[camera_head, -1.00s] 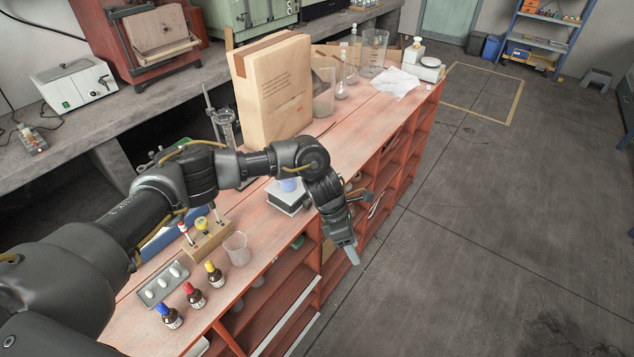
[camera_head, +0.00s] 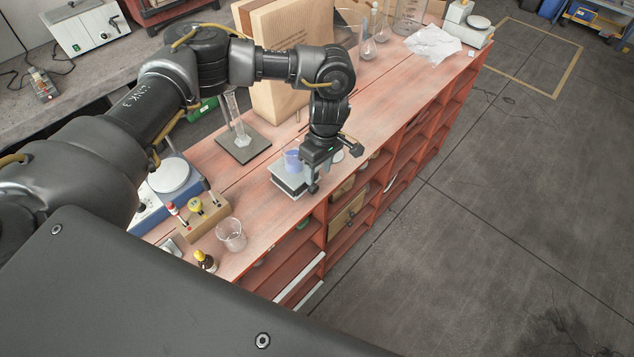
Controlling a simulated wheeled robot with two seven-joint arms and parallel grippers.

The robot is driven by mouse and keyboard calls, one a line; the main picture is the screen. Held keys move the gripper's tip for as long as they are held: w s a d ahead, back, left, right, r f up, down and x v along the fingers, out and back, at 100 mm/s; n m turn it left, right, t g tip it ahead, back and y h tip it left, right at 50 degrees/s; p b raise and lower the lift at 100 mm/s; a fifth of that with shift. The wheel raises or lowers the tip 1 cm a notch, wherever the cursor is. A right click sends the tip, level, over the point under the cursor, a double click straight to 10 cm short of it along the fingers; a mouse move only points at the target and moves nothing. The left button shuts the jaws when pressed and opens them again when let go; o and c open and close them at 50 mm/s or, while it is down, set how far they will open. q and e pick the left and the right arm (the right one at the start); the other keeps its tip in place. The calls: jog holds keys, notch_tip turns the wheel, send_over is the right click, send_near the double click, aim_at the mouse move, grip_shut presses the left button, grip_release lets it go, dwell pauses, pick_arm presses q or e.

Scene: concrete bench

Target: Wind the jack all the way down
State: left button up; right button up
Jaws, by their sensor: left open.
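The jack (camera_head: 287,184) is a small grey lab jack with a flat plate, standing near the front edge of the red bench (camera_head: 275,228). A blue cup-like thing (camera_head: 292,160) sits on its plate. My left arm reaches over the bench from the left. My left gripper (camera_head: 312,186) points down at the jack's right side, open. It hides that side of the jack, so I cannot tell whether a finger touches it, and the jack's knob is not visible. My right gripper is not in view.
Left of the jack are a glass beaker (camera_head: 231,235), a wooden block with droppers (camera_head: 203,215) and a brown bottle (camera_head: 205,261). Behind stand a glass cylinder on a dark base (camera_head: 243,146) and a cardboard-coloured box (camera_head: 280,103). Open floor lies right of the bench.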

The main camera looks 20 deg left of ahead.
aim_at(314, 189)
pick_arm(q)
jog(key=f, duration=0.5)
jog(key=shift+s+a+f+p, duration=0.15)
jog(key=shift+s+f+p, duration=0.15)
jog(key=shift+p, duration=0.1)
jog(key=shift+s+f, duration=0.1)
jog(key=shift+f, duration=0.5)
jog(key=c, duration=1)
jog(key=shift+s+a+f+t+b, duration=0.15)
jog(key=shift+t+b, duration=0.25)
jog(key=shift+b, duration=0.2)
jog(key=t+h+b, duration=0.1)
jog(key=b, duration=0.2)
jog(key=t+b, duration=0.2)
jog(key=b, duration=0.1)
jog(key=shift+s+f+t+h+b, duration=0.2)
jog(key=shift+f+t+h+b, duration=0.1)
jog(key=shift+h+b, duration=0.1)
jog(key=shift+r+b, duration=0.15)
jog(key=shift+b, duration=0.15)
jog(key=shift+s+r+t, duration=0.1)
jog(key=shift+r+t, duration=0.05)
jog(key=shift+t, duration=0.25)
jog(key=shift+r, duration=0.15)
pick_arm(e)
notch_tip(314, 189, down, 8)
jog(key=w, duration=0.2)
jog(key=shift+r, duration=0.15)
